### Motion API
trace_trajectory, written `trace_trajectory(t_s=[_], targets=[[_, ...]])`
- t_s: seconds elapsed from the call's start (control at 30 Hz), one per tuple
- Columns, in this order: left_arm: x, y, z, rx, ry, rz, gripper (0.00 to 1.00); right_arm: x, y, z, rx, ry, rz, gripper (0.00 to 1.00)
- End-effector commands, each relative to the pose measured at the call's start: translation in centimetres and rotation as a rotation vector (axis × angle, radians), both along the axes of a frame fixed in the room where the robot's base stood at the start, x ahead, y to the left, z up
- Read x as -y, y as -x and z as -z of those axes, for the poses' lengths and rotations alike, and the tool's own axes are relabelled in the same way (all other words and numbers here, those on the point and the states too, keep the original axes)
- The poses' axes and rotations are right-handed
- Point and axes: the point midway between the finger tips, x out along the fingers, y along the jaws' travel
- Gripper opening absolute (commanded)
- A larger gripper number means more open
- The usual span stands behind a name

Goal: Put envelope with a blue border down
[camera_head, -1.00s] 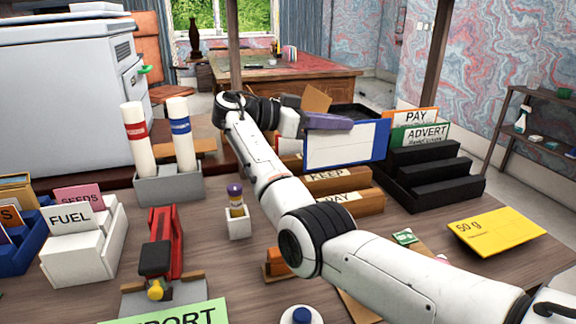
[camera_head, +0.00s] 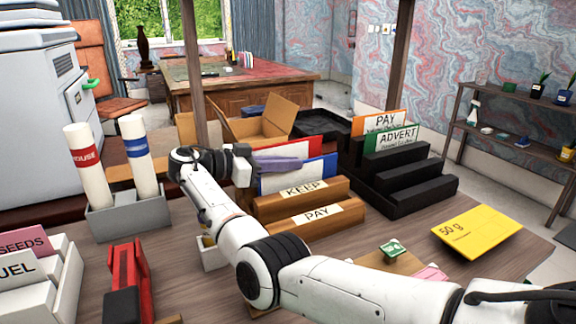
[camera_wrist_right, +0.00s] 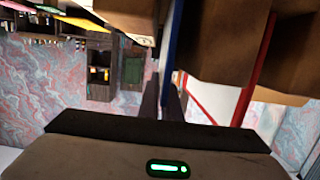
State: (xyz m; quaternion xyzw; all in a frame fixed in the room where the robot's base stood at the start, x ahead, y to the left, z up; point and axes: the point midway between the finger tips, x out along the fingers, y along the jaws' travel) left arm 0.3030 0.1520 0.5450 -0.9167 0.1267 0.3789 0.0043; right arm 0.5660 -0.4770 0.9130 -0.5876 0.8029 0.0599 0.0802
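The envelope with a blue border (camera_head: 311,178) is white and upright. It stands behind the KEEP block of the brown wooden sorter (camera_head: 324,190), and its lower part is hidden by that block. My right gripper (camera_head: 284,164) is at the envelope's upper edge and appears shut on it. In the right wrist view, the blue edge (camera_wrist_right: 171,48) runs down between the two close fingers (camera_wrist_right: 164,98). My left gripper is not in view.
A red-bordered envelope (camera_head: 293,149) stands just behind, also seen in the right wrist view (camera_wrist_right: 250,78). A black stepped sorter (camera_head: 408,178) is at the right, an open cardboard box (camera_head: 262,126) behind. A yellow 50 g envelope (camera_head: 478,233) lies front right.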

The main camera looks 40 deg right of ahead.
Motion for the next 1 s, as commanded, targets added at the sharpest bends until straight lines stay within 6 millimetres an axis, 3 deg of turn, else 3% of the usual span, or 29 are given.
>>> trace_trajectory(t_s=[0.37, 0.4, 0.5, 0.87, 1.0], targets=[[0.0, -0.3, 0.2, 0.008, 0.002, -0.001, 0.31, 0.0, 0.0, 0.6, 0.002, 0.002, 0.0, 0.0], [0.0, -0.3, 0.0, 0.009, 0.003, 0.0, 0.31, 0.0, 0.0, 0.4, 0.002, 0.001, 0.0, 0.09], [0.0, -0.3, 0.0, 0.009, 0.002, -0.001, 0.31, 0.0, 0.0, 0.4, 0.002, 0.001, 0.0, 0.23], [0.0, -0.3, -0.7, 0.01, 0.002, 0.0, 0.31, 0.0, 0.0, -0.1, 0.002, 0.001, 0.0, 0.23], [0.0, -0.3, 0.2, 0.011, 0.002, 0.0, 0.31, -1.9, -0.7, -0.1, 0.001, 0.0, -0.003, 0.23]])
